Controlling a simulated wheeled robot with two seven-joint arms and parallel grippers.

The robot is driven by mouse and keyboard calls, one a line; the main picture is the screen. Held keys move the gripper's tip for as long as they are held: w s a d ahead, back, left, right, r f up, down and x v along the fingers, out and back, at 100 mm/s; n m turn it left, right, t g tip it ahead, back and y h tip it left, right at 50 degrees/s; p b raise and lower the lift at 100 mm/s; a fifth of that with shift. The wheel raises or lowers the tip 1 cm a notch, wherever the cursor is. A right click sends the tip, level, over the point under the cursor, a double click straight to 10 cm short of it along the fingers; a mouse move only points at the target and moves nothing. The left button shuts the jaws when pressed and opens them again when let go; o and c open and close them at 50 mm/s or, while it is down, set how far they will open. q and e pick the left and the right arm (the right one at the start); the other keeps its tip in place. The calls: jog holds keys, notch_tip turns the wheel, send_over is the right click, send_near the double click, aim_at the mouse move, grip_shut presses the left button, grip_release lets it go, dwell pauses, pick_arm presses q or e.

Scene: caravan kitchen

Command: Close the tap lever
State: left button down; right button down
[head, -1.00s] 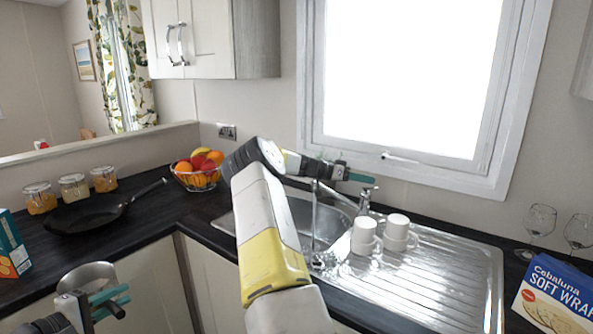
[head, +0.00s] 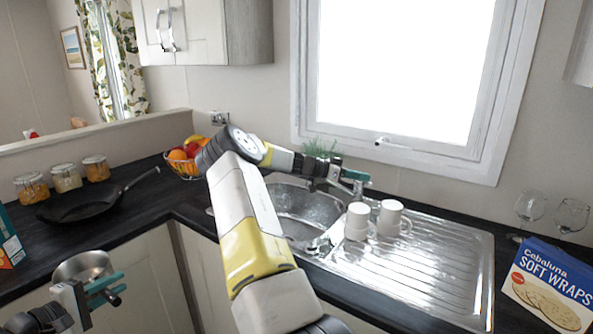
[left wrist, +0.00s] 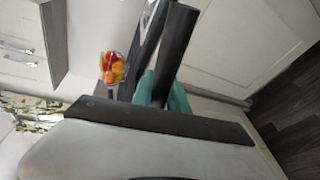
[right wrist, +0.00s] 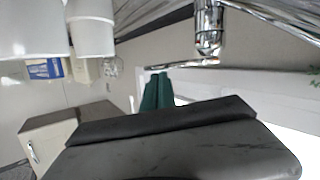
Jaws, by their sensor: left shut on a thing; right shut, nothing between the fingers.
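The chrome tap (right wrist: 208,30) shows upside down at the top of the right wrist view, with its thin lever (right wrist: 185,64) reaching left. My right gripper (head: 362,182) is shut and empty at the tap behind the sink, and mostly hides the tap in the head view. Its green fingers (right wrist: 157,88) are right by the lever's end; I cannot tell if they touch. No water stream shows over the sink basin (head: 310,208). My left gripper (head: 108,288) is low at the left, shut on the dark handle (left wrist: 172,45) of what looks like a metal pan (head: 84,266).
White mugs (head: 390,217) stand on the draining board (head: 430,265), close to my right gripper. A fruit bowl (head: 184,165), a black frying pan (head: 84,202) and jars (head: 66,178) are on the left counter. Wine glasses (head: 530,206) and a wraps box (head: 553,285) stand at right.

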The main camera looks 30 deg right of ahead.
pick_arm(q)
jog(key=shift+r, duration=0.1)
jog(key=shift+w+a, duration=0.2)
jog(key=shift+a, duration=0.05)
pick_arm(e)
jog(key=w+a+r, duration=0.4)
jog(key=a+r, duration=0.2)
jog(key=a, duration=0.2)
jog(key=shift+w+a+r, duration=0.2)
jog(key=shift+w+a, duration=0.1)
